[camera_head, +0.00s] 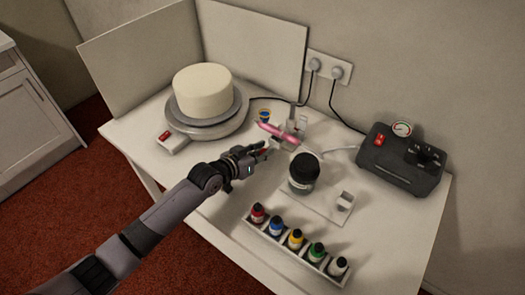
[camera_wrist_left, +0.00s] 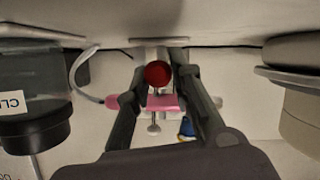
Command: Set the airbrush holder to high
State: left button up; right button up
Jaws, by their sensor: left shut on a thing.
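The pink airbrush (camera_head: 277,132) rests on its holder (camera_head: 302,126), a pale post at the back of the table. In the left wrist view, which appears upside down, the airbrush (camera_wrist_left: 162,102) lies across behind a round red knob (camera_wrist_left: 158,74). My left gripper (camera_head: 264,149) is in front of the holder, with its fingers on either side of the red knob. It is shut on the knob. The holder's height marks cannot be read. My right gripper is not in view.
A white cake (camera_head: 203,92) stands on a turntable (camera_head: 208,130) to the left. A black-lidded jar (camera_head: 304,172) stands right of the gripper. A row of colour bottles (camera_head: 296,240) is in front, and a dark compressor (camera_head: 398,160) is at the right. Boards stand behind.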

pick_arm(q)
grip_shut()
jog(key=shift+r+p, duration=0.5)
jog(key=shift+r, duration=0.05)
notch_tip(320, 180, up, 4)
jog(key=p, duration=0.2)
jog(key=shift+p, duration=0.4)
jog(key=shift+r, duration=0.1)
jog(key=shift+w, duration=0.15)
